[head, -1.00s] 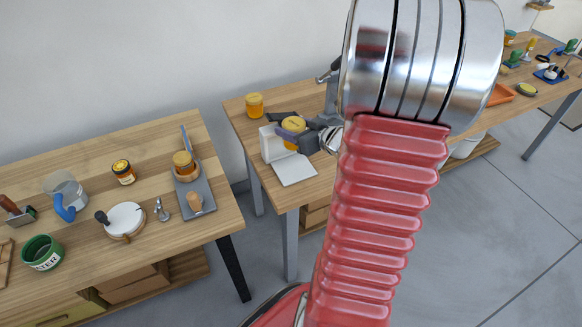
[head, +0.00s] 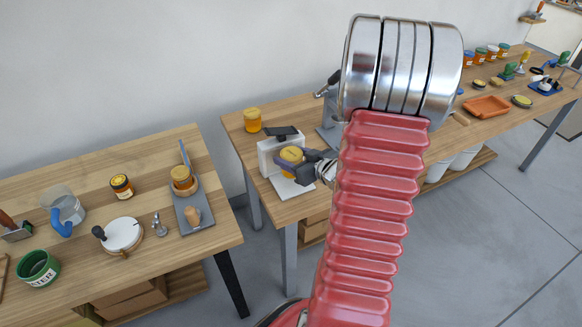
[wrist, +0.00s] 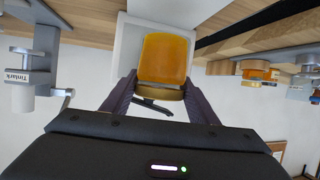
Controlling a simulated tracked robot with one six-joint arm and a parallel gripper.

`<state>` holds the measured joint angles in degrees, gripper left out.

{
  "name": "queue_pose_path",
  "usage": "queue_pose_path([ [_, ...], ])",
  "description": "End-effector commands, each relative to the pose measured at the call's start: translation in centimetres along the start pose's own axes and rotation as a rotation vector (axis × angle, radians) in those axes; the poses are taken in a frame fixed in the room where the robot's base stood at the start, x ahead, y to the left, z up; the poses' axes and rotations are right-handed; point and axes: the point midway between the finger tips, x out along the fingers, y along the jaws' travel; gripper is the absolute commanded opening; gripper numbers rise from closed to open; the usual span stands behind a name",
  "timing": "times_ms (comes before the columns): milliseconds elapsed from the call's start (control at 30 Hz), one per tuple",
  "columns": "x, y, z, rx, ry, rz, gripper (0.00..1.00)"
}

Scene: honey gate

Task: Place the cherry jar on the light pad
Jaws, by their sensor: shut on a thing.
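My gripper (head: 291,162) is shut on an amber jar with a gold lid (head: 291,154). In the wrist view the jar (wrist: 166,58) sits between the two fingers, lid toward my wrist. No label shows on it, so I cannot tell whether it is the cherry jar. The white light pad (head: 287,191) lies on the middle table, with an upright white panel (head: 265,160) behind it. The jar is in front of the panel and over or on the pad; whether it touches is hidden. White surface (wrist: 126,48) shows around the jar in the wrist view.
Another amber jar (head: 252,119) stands at the middle table's back left. A grey device (head: 330,131) is close to the right of my gripper. The left table holds a dark-labelled jar (head: 121,186), a jug (head: 66,212) and a grey tray (head: 196,221).

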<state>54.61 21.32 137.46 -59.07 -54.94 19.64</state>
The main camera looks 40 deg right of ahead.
Motion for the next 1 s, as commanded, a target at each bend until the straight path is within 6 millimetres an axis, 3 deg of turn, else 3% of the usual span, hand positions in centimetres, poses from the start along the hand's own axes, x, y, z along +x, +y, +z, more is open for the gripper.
queue_pose_path([
  [500, 1.5, -0.1, 3.5, 0.000, 0.001, -0.002, 0.19],
  [967, 1.7, -0.1, 4.0, -0.001, 0.001, -0.001, 0.19],
  [1000, 1.7, -0.1, 4.0, 0.000, 0.000, -0.001, 0.56],
])
